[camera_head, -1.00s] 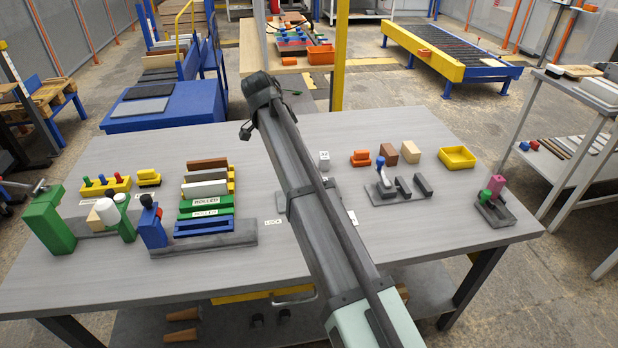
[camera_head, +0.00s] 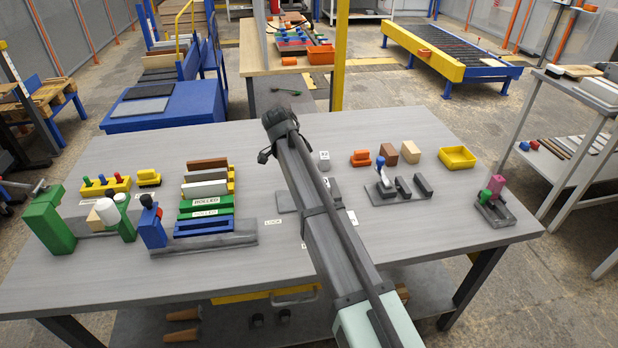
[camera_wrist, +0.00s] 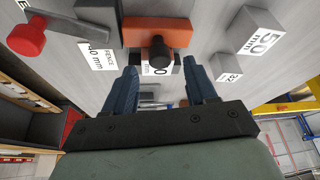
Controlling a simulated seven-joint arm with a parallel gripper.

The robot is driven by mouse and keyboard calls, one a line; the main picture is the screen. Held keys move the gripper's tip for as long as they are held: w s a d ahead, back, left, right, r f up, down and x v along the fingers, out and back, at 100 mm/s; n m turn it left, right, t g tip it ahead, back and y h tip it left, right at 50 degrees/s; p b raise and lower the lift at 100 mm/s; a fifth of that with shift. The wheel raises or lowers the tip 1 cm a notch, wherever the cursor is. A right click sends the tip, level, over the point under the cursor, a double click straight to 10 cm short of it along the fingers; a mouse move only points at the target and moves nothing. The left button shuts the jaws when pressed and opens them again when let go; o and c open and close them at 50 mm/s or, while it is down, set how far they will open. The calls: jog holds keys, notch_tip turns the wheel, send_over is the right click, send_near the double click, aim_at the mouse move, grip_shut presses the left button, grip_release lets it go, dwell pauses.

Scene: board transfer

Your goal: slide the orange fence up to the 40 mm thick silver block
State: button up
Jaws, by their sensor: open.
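The orange fence (camera_wrist: 150,31) lies at the top middle of the wrist view, with a dark round knob (camera_wrist: 158,50) on its near side. A dark grey block (camera_wrist: 98,12) is at its left end; I cannot tell whether they touch. I cannot tell for sure which block is the 40 mm one. My gripper (camera_wrist: 162,74) is open, its two dark blue fingers apart, with the knob ahead between them. In the head view my arm hides the fence.
A grey block marked 50 mm (camera_wrist: 255,31) and a smaller marked block (camera_wrist: 225,67) stand right of the fence. A lever with a red knob (camera_wrist: 27,38) is at the left. In the head view, a green fixture (camera_head: 48,222) stands at the table's left and a yellow tray (camera_head: 457,158) at the right.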

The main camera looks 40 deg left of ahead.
jog(key=shift+x, duration=1.65)
grip_shut()
